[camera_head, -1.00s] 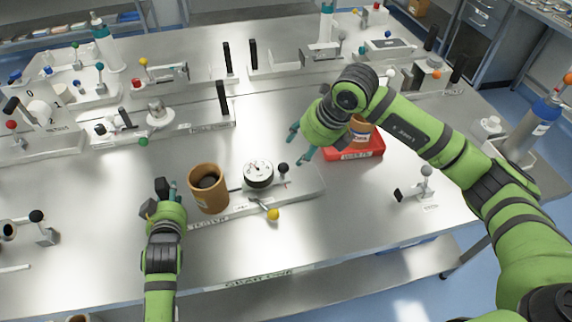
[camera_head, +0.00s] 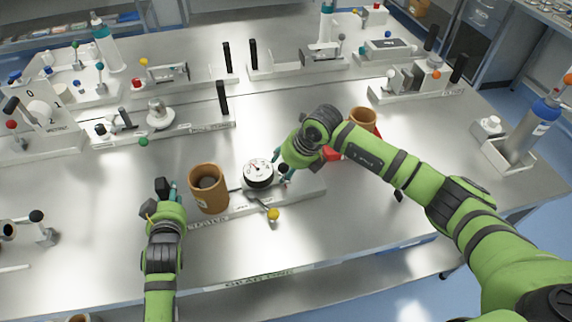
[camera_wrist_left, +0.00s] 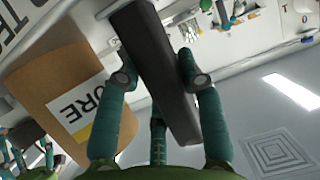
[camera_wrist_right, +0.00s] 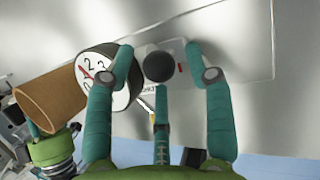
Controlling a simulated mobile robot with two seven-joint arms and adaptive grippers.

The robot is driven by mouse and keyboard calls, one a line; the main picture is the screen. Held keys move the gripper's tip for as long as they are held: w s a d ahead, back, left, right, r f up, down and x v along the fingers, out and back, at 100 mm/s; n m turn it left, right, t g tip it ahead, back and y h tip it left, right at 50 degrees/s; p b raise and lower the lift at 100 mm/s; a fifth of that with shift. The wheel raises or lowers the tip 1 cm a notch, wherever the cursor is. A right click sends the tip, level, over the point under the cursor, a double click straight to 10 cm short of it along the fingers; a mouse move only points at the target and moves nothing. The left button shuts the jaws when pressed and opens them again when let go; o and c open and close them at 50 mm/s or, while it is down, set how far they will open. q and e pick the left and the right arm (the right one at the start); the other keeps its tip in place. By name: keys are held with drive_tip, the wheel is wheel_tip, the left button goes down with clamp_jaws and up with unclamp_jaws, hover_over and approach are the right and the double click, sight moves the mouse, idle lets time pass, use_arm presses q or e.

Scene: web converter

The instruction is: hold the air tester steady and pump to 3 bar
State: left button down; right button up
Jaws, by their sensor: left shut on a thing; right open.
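The air tester is a white base (camera_head: 307,189) with a round white gauge (camera_head: 257,170), a black ball knob (camera_head: 283,169) and a yellow ball knob (camera_head: 273,214). The right wrist view shows the gauge (camera_wrist_right: 104,73) with a red needle; its exact reading is unclear. A brown cup-like core (camera_head: 208,190) stands upright at the tester's left part. My left gripper (camera_head: 167,187) is shut on a black upright handle (camera_wrist_left: 150,70) left of the core. My right gripper (camera_head: 281,172) is open, its fingers on either side of the black knob (camera_wrist_right: 159,67).
A red tray (camera_head: 334,154) holding another brown core (camera_head: 362,119) is behind my right arm. A white fixture with a knobbed lever (camera_head: 157,115) stands behind the tester. Bare tabletop (camera_head: 330,235) lies in front.

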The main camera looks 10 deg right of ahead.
clamp_jaws()
drive_tip(key=d, duration=0.7)
drive_tip(key=shift+w, duration=0.25)
unclamp_jaws()
drive_tip(key=shift+a, duration=0.1)
drive_tip(key=shift+a, duration=0.1)
drive_tip(key=shift+r, duration=0.1)
drive_tip(key=v, duration=1.2)
drive_tip(key=shift+s, duration=0.1)
